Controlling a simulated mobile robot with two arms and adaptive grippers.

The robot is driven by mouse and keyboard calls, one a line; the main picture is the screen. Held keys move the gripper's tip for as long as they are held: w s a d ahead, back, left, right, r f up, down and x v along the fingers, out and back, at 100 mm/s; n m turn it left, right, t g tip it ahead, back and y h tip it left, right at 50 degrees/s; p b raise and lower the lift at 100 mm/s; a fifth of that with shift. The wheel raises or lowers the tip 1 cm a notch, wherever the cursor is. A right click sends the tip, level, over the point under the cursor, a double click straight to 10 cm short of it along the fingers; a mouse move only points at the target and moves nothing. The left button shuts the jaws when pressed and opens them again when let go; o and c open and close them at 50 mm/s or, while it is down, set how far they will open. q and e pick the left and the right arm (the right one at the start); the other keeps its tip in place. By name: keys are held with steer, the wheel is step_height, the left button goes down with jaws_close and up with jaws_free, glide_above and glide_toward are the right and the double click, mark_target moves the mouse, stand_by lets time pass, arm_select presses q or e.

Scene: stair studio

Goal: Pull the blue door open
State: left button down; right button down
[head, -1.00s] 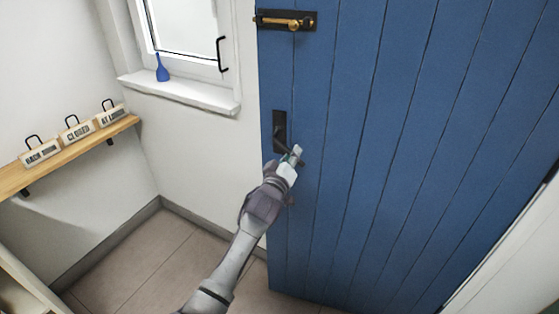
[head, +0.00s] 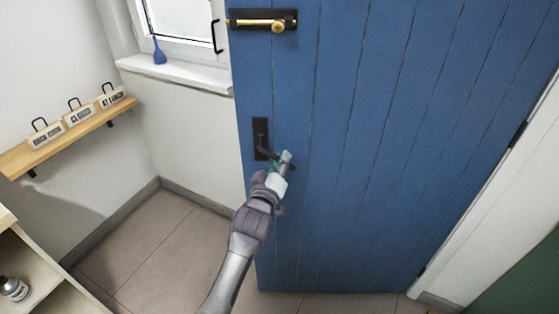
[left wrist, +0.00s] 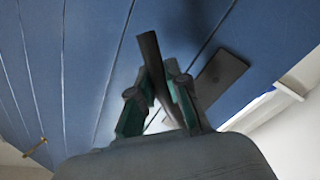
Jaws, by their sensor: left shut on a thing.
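The blue plank door (head: 350,130) fills the right half of the head view and stands ajar, its free edge on the left and hinge side on the right. A black lever handle on a black plate (head: 261,135) sits near its free edge. My left gripper (head: 283,163) is at the handle. In the left wrist view the green-padded fingers (left wrist: 158,90) are shut around the black lever (left wrist: 151,60), with the dark plate (left wrist: 218,77) beside them. The gripper partly hides the lever in the head view. My right gripper is not in view.
A brass bolt on a black plate (head: 270,20) is high on the door. A wooden shelf (head: 75,136) with several small signs is on the left wall. A window sill (head: 185,75) holds a blue bottle (head: 159,52). The floor (head: 150,240) left of the door is clear.

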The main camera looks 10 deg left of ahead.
arm_select(q)
steer(key=c, duration=1.1)
jaws_free()
steer(key=shift+s+a, duration=0.1)
steer(key=shift+c, duration=0.2)
steer(key=shift+s+f, duration=0.1)
steer(key=v, duration=1.2)
